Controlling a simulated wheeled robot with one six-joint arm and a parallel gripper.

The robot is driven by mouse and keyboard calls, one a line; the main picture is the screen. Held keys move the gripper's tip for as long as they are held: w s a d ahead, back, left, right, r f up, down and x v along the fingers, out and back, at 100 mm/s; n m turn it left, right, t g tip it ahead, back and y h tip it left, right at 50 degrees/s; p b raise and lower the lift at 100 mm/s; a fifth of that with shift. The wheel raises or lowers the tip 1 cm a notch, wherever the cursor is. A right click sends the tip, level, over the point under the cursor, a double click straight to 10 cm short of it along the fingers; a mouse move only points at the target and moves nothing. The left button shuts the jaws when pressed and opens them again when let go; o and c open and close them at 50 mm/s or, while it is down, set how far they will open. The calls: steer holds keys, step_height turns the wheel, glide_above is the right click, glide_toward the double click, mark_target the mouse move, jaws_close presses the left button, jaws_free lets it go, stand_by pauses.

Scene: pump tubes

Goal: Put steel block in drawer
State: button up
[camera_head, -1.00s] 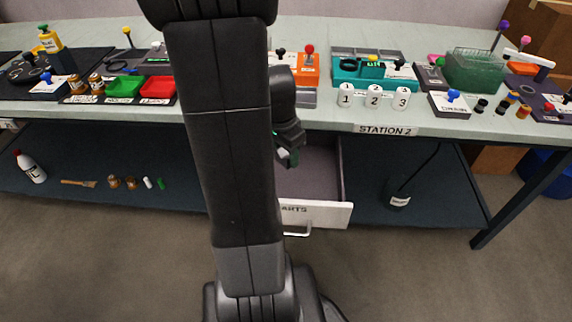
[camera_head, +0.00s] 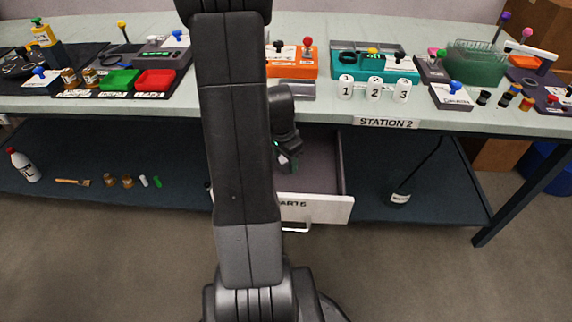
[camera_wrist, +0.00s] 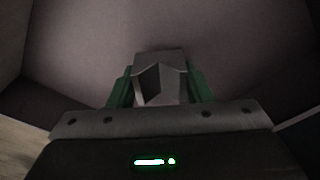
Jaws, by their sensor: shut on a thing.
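In the wrist view my gripper (camera_wrist: 160,92) has its green fingers shut on the steel block (camera_wrist: 158,62), a grey metal piece. Behind the block is the plain interior of the open drawer (camera_wrist: 240,35). In the head view the drawer (camera_head: 325,209), with a white front lettered "PARTS", stands pulled out under the bench. My gripper (camera_head: 287,163) is over the left part of the drawer opening.
The bench top (camera_head: 345,115) overhangs the back of the drawer. My arm hides the drawer's left side. A dark weight (camera_head: 399,195) with a cord is on the lower shelf to the right.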

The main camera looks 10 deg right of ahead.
mark_target(282, 164)
steer(key=shift+w+f, duration=0.2)
steer(key=shift+f, duration=0.6)
steer(key=shift+f, duration=0.1)
steer(key=shift+f+b, duration=0.15)
steer(key=shift+b, duration=0.25)
steer(key=o, duration=1.3)
steer(key=shift+o, duration=0.2)
step_height(282, 164, up, 12)
steer(key=a+p, duration=0.1)
steer(key=p, duration=0.3)
steer(key=shift+s+r, duration=0.2)
steer(key=shift+s, duration=0.2)
